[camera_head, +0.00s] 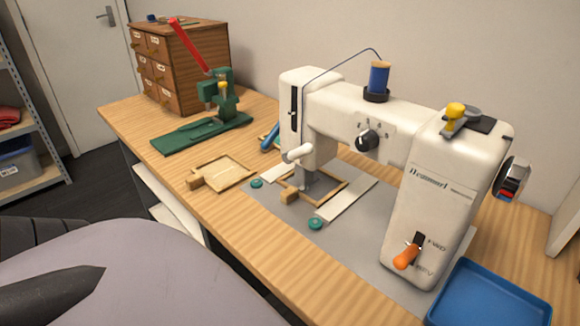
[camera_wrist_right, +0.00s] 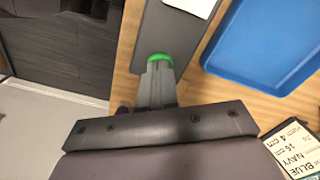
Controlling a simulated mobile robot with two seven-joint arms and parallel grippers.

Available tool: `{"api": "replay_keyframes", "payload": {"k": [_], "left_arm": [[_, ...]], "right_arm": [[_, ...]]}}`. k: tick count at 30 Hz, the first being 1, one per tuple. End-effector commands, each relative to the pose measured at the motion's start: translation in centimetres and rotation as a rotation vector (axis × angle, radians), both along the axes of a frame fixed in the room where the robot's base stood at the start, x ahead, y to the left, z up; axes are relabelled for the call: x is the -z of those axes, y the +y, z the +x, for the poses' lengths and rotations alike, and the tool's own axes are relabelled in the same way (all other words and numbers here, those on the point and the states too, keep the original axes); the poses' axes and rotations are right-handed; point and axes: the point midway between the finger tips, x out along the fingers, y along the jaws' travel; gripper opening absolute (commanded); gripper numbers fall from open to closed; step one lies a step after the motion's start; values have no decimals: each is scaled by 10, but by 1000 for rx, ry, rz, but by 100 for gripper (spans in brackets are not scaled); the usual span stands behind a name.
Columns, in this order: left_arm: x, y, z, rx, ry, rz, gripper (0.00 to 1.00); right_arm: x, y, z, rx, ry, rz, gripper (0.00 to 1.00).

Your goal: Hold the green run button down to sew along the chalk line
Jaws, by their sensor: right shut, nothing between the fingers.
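The green run button (camera_wrist_right: 160,57) shows in the right wrist view at the near end of a grey surface. My right gripper (camera_wrist_right: 157,72) is shut and empty, its fingertips right at the button and covering part of it. I cannot tell whether the button is pressed down. The white sewing machine (camera_head: 440,170) stands on the bench in the head view, with an orange lever (camera_head: 406,257) on its front. A wooden frame (camera_head: 330,192) lies under its needle end. I cannot make out the chalk line. My left gripper is not in view.
A blue tray (camera_head: 470,268) sits at the front right of the bench and also shows in the right wrist view (camera_wrist_right: 245,72). Teal discs (camera_head: 315,223) lie along the grey mat (camera_head: 278,224). A green press (camera_head: 215,115) and wooden drawers (camera_head: 180,65) stand at the back left.

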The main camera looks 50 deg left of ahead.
Motion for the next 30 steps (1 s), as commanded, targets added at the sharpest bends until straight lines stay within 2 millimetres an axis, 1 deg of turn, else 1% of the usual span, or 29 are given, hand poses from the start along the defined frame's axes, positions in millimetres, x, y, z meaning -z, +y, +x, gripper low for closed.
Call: {"api": "replay_keyframes", "payload": {"k": [8,10,24,27,30], "left_arm": [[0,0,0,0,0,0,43],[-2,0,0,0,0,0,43],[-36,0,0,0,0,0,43],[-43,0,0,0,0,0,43],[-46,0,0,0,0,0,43]], "right_arm": [[0,0,-1,0,2,-1,0],[-3,0,0,0,2,-1,0],[-75,0,0,0,-1,1,0],[-89,0,0,0,-1,0,0],[-98,0,0,0,-1,1,0]]}}
